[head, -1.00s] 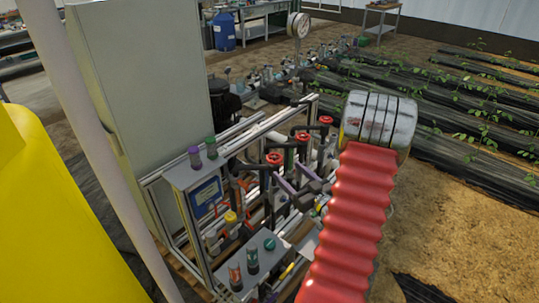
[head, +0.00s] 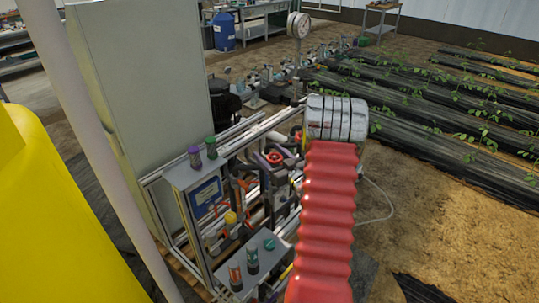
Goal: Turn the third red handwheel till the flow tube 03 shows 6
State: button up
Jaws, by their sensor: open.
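A red handwheel (head: 272,156) shows on the skid, just left of my arm's silver wrist. A second red handwheel (head: 298,137) shows only in part behind the wrist. Any further one is hidden by my arm, so I cannot tell from this view which is the third. My gripper (head: 273,164) is open, its dark fingers close to the nearer handwheel. I cannot tell whether they touch it. Flow tube 03 and its reading cannot be made out.
A tall grey cabinet (head: 140,90) stands behind the skid on the left. A small shelf (head: 190,172) carries a purple and a green capped bottle. A yellow tank (head: 40,220) fills the left edge. Bare soil (head: 460,230) lies open on the right.

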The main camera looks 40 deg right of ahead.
jog(key=shift+w, duration=0.1)
jog(key=shift+c, duration=0.4)
jog(key=c, duration=0.9)
jog(key=shift+c, duration=0.2)
jog(key=shift+a+n+y, duration=0.1)
jog(key=shift+n+y, duration=0.4)
jog(key=shift+y, duration=0.1)
jog(key=shift+a+n+y, duration=0.2)
jog(key=shift+n+y, duration=0.5)
jog(key=shift+y, duration=0.5)
jog(key=shift+a+n+y, duration=0.2)
jog(key=shift+n+y, duration=0.5)
jog(key=shift+y, duration=0.5)
jog(key=shift+a+n+g+y, duration=0.3)
jog(key=shift+n+g+y, duration=0.15)
jog(key=shift+n+y, duration=0.8)
jog(key=shift+a+n+g+y, duration=0.25)
jog(key=shift+n+g+y, duration=0.35)
jog(key=shift+y, duration=1.05)
jog(key=shift+n, duration=0.25)
